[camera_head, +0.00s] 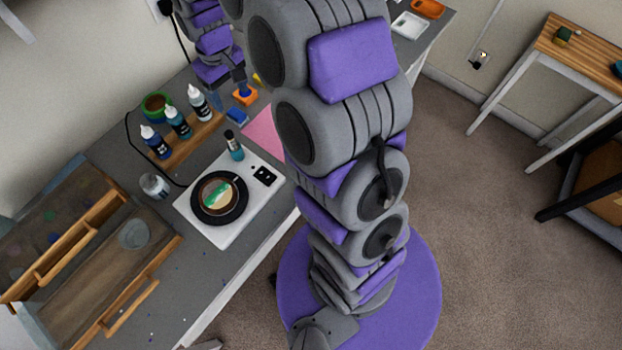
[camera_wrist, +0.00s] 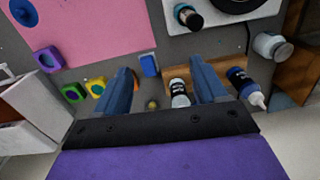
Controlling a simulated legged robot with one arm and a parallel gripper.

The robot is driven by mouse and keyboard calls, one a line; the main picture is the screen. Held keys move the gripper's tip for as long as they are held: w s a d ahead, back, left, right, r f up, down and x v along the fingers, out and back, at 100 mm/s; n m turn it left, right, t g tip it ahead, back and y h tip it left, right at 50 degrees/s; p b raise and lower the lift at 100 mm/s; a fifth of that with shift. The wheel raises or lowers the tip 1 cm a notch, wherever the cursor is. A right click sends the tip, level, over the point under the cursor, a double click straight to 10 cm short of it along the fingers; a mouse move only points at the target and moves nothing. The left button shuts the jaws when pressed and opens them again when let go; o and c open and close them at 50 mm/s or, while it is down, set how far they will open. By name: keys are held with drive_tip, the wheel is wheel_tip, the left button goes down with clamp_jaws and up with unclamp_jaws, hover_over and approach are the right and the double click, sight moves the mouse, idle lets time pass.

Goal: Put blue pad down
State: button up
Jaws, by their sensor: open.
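The blue pad (camera_head: 237,116) is a small blue block on the grey table, between the pink mat and the wooden bottle rack. In the wrist view the blue pad (camera_wrist: 149,65) shows between my finger tips, nearer the left finger, with nothing seen gripping it. My gripper (camera_wrist: 160,66) is open, its two blue-grey fingers spread apart. In the head view my gripper (camera_head: 239,80) is above the table, near an orange and blue block; its fingers are hard to make out there.
The pink mat (camera_wrist: 90,30) lies beside the pad. A wooden rack (camera_head: 187,143) holds several bottles. Purple (camera_wrist: 49,60), green (camera_wrist: 72,93) and yellow (camera_wrist: 97,87) blocks sit on the left. A white plate with a black disc (camera_head: 238,208) stands nearer the front.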

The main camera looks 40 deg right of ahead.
drive_tip(key=s+r+m, duration=0.1)
drive_tip(key=s+r, duration=0.2)
drive_tip(key=s, duration=1.3)
drive_tip(key=s+d+r+m+g, duration=0.1)
drive_tip(key=s+r+m, duration=0.1)
drive_tip(key=s, duration=1.5)
drive_tip(key=shift+d+r, duration=0.2)
drive_tip(key=shift+r, duration=0.45)
drive_tip(key=shift+d, duration=0.4)
drive_tip(key=shift+a, duration=0.25)
